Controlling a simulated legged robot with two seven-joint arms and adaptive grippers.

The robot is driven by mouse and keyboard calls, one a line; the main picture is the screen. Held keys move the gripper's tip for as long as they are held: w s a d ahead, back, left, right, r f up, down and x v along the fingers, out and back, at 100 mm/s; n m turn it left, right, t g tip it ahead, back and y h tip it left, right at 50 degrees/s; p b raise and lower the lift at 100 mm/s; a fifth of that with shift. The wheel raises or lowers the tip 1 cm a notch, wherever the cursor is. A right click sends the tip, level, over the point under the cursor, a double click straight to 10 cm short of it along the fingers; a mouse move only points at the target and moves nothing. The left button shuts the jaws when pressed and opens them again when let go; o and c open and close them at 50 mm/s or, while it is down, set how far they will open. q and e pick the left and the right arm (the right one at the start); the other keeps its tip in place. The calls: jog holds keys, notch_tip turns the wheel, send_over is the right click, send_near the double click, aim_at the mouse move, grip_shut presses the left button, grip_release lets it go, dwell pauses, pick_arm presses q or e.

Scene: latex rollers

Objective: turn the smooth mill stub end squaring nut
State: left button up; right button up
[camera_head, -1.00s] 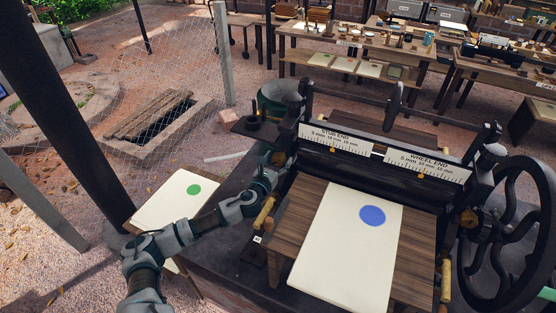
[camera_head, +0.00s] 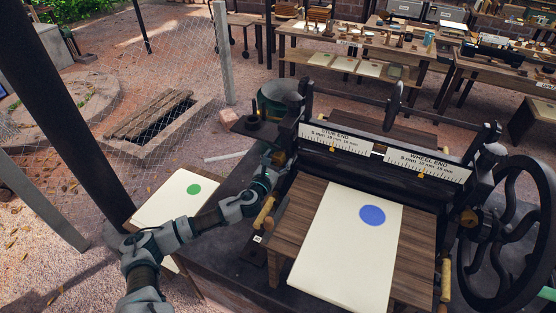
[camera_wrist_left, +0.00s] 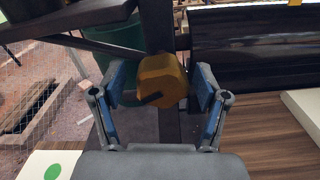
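The brass stub end squaring nut (camera_wrist_left: 162,80) shows in the left wrist view, with a dark slot mark on its face. My left gripper (camera_wrist_left: 162,90) is open, its two blue-padded fingers on either side of the nut. A gap shows at the left finger; I cannot tell whether the right pad touches. In the head view my left gripper (camera_head: 272,168) is at the stub end of the black mill (camera_head: 385,170), left of the STUB END scale (camera_head: 334,141). The nut is not clearly visible there. My right gripper is out of view.
A cream sheet with a blue dot (camera_head: 345,255) lies on the mill's wooden bed (camera_head: 300,215). A large black handwheel (camera_head: 510,235) stands at the right. A sheet with a green dot (camera_head: 170,205) is at the left. A wooden handle (camera_head: 264,212) sits close below my gripper.

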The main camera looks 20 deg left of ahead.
pick_arm(q)
jog(key=shift+s, duration=0.1)
jog(key=s, duration=1.1)
jog(key=shift+s, duration=0.35)
jog(key=shift+a, duration=0.1)
jog(key=shift+f, duration=0.1)
